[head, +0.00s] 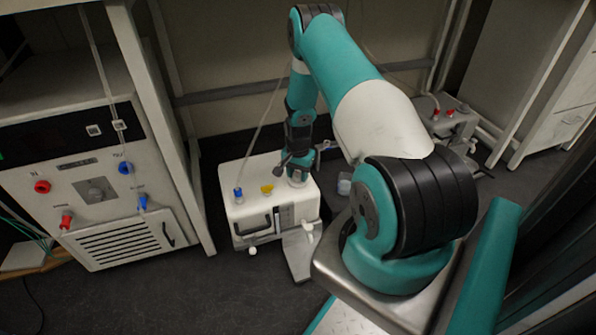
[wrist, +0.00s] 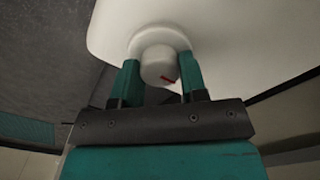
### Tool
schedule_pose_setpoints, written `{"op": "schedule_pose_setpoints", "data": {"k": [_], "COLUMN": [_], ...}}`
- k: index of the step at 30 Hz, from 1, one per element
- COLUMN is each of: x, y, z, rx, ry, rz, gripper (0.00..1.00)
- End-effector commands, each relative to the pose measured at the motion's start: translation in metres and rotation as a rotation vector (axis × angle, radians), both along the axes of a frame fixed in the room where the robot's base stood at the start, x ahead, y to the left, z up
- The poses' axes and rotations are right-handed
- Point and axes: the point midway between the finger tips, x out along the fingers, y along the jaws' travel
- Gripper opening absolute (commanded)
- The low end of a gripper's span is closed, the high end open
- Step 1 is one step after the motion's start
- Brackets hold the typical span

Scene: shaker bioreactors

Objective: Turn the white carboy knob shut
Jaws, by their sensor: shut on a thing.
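The white carboy (head: 262,212) stands on the floor in the head view, with its top facing up. In the wrist view its pale surface (wrist: 235,45) fills the upper right. The round white knob (wrist: 157,62) stands out from a collar on the carboy, with a small red mark on its edge. My gripper (wrist: 159,75) is shut on the knob, one teal finger on each side. In the head view my gripper (head: 298,172) is at the right rear of the carboy top and hides most of the knob.
A blue fitting (head: 238,193) with a tube and a yellow cap (head: 267,188) sit on the carboy top. A control cabinet (head: 100,190) with red and blue fittings stands to the left. Another unit with red fittings (head: 449,113) is at the back right. Dark floor lies in front.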

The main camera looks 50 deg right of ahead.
Motion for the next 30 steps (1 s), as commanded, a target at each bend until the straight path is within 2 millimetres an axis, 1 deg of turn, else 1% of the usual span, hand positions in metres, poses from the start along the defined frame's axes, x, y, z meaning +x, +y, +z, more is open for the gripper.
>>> {"op": "schedule_pose_setpoints", "data": {"k": [6, 17, 18, 21, 30], "x": [0.0001, 0.0000, 0.0000, 0.0000, 0.0002], "y": [-0.0016, -0.0017, -0.0017, -0.0016, -0.0007], "z": [0.0008, 0.0006, 0.0006, 0.0005, 0.0020], "rx": [-0.004, -0.004, -0.004, -0.003, -0.002], "ry": [-0.001, -0.001, -0.001, -0.001, 0.000], "rz": [-0.033, -0.036, -0.036, -0.036, -0.033], "gripper": [0.16, 0.16, 0.44, 0.65, 0.65]}}
